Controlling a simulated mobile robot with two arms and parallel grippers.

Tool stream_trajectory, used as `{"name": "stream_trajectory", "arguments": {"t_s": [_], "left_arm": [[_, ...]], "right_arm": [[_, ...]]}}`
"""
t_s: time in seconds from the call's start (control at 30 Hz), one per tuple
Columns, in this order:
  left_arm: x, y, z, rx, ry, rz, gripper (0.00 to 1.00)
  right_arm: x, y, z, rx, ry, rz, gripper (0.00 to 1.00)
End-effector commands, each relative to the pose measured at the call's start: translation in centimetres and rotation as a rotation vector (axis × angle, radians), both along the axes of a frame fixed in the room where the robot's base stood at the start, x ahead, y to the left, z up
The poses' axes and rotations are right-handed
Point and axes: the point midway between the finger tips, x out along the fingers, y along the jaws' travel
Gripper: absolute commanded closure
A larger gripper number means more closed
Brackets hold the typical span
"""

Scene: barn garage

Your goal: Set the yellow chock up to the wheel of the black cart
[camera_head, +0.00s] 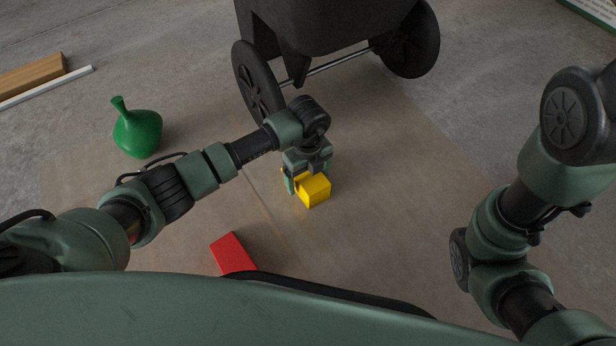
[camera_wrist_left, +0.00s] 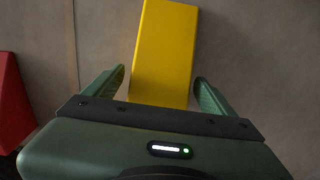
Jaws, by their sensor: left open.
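The yellow chock (camera_head: 314,190) lies on the brown floor sheet, a little in front of the black cart (camera_head: 330,25) and apart from its wheels. The cart's left wheel (camera_head: 257,84) is the nearer one to the chock. My left gripper (camera_head: 307,184) is over the chock and open. In the left wrist view the chock (camera_wrist_left: 166,50) reaches between the two spread fingers (camera_wrist_left: 160,88), with a gap showing on the right side and a narrow one on the left. My right arm shows at the right, but its gripper is out of view.
A red block (camera_head: 232,252) lies near my body; it also shows in the left wrist view (camera_wrist_left: 12,105). A green gourd-shaped object (camera_head: 138,130) stands at the left. Wooden and white strips (camera_head: 35,75) lie at the far left. The floor right of the chock is clear.

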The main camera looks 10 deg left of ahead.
Motion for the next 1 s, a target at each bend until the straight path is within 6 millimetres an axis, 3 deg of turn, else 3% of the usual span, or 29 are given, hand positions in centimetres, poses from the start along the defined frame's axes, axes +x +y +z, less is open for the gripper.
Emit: {"name": "stream_trajectory", "arguments": {"t_s": [0.5,0.67,1.0], "left_arm": [[0.1,0.0,10.1,-0.001,-0.002,-0.001,0.15],[0.0,0.0,11.2,0.0,0.0,-0.001,0.15],[0.0,0.0,11.1,0.0,0.0,0.0,0.15]], "right_arm": [[-0.1,0.0,8.2,0.001,-0.005,0.0,0.64],[0.1,-0.1,8.7,0.003,0.0,0.002,0.64],[0.8,0.0,8.2,0.003,0.022,0.002,0.64]]}}
